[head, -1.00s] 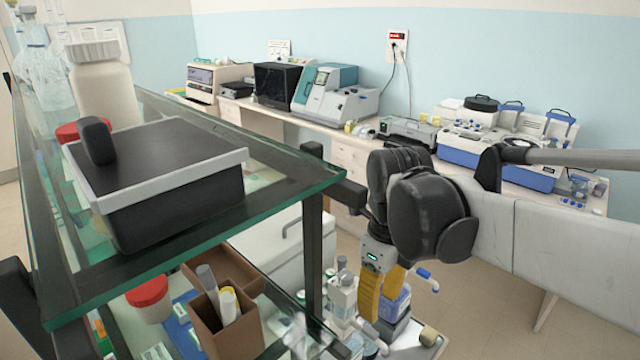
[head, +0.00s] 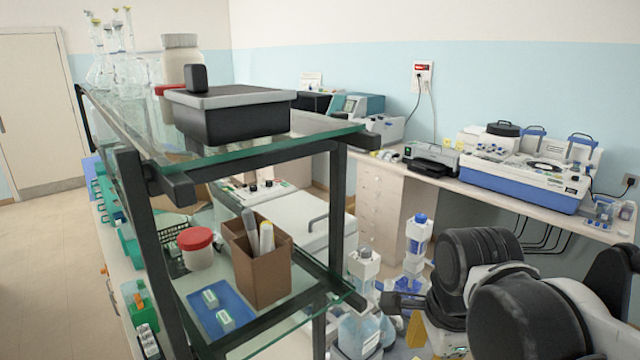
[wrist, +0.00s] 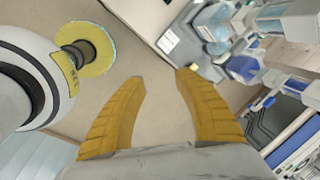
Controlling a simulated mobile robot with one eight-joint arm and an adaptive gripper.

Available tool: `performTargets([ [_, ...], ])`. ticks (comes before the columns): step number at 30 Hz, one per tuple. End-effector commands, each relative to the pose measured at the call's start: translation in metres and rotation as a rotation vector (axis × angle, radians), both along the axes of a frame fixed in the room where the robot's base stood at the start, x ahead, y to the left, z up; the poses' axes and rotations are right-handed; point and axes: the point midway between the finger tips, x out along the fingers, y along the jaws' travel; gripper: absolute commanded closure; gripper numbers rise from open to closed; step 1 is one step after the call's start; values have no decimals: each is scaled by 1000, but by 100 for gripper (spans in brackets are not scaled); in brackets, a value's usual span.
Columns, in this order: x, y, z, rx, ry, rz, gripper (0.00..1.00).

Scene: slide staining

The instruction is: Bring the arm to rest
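My arm is folded in the lower right of the head view, its dark rounded joints close to the camera. My gripper shows in the wrist view (wrist: 160,75), with two yellow ribbed fingers spread apart. Nothing is between the fingers; beige floor shows through the gap. In the head view only a little yellow and grey of the gripper shows at the bottom edge, below the arm joints, and its fingertips are out of sight.
A glass shelf (head: 250,152) on a dark frame stands left of my arm, with a black box (head: 228,115) on top. Bottles (head: 418,238) stand close left of the arm. The wall bench (head: 480,190) with instruments runs behind. Open floor lies at far left.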

Motion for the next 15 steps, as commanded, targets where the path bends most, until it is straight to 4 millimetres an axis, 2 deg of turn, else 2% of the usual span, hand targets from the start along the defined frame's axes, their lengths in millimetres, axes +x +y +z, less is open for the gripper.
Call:
performTargets([
  [1, -6, -3, -22, -32, -35, 118, 62],
  [6, -19, -13, -67, -223, -179, 638, 62],
  [12, -29, -21, -106, -483, -286, 1118, 62],
  [15, -32, -23, -115, -576, -307, 1258, 62],
])
